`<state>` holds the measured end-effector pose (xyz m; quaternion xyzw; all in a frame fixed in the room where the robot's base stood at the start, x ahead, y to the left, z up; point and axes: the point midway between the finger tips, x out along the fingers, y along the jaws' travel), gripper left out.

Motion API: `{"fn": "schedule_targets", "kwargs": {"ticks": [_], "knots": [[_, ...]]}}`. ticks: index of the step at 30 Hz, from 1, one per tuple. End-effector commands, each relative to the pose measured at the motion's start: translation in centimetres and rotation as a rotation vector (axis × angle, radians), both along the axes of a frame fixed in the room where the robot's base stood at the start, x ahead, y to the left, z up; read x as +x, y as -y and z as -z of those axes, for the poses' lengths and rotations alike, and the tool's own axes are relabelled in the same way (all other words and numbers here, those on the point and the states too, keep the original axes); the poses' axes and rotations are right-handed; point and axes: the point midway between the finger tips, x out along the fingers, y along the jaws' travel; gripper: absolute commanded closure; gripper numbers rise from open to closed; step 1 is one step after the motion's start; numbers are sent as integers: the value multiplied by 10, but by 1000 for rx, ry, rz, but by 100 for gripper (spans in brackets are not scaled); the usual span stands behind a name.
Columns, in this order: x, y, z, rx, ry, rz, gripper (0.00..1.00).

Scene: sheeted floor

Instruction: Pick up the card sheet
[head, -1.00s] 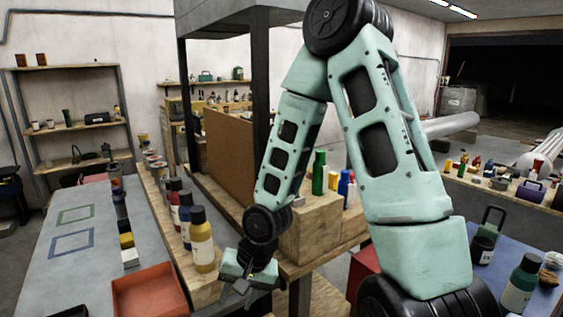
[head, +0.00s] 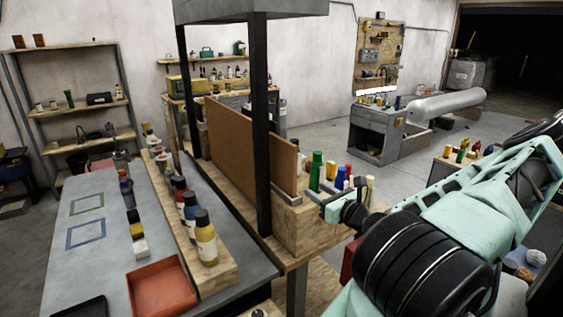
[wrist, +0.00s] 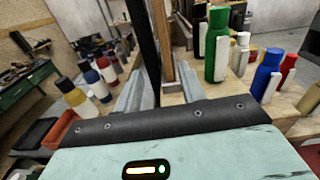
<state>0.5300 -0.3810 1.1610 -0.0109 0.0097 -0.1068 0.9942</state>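The card sheet appears to be the large brown panel (head: 245,152) standing on edge on the wooden bench beside a dark post in the head view. In the wrist view its narrow edge (wrist: 166,45) shows just right of the dark post. My gripper (wrist: 155,85) is open, with its two grey fingers apart and pointing toward that edge. The edge lies roughly ahead of the gap, closer to the right finger. In the head view my gripper (head: 310,197) is at the sheet's right end. I cannot tell whether a finger touches the sheet.
A green bottle (head: 316,170) and a blue bottle (head: 340,178) stand on the wooden block close to my gripper. Dark posts (head: 261,120) rise beside the sheet. Several paint bottles (head: 205,238) line a plank at left, near a red tray (head: 162,288).

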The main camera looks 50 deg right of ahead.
Motion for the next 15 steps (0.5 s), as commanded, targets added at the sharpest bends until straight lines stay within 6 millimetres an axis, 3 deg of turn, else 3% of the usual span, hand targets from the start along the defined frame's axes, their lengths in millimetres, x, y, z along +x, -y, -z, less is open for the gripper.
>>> {"fn": "schedule_targets", "kwargs": {"ticks": [15], "knots": [[37,16,3,16,24,24,60]]}}
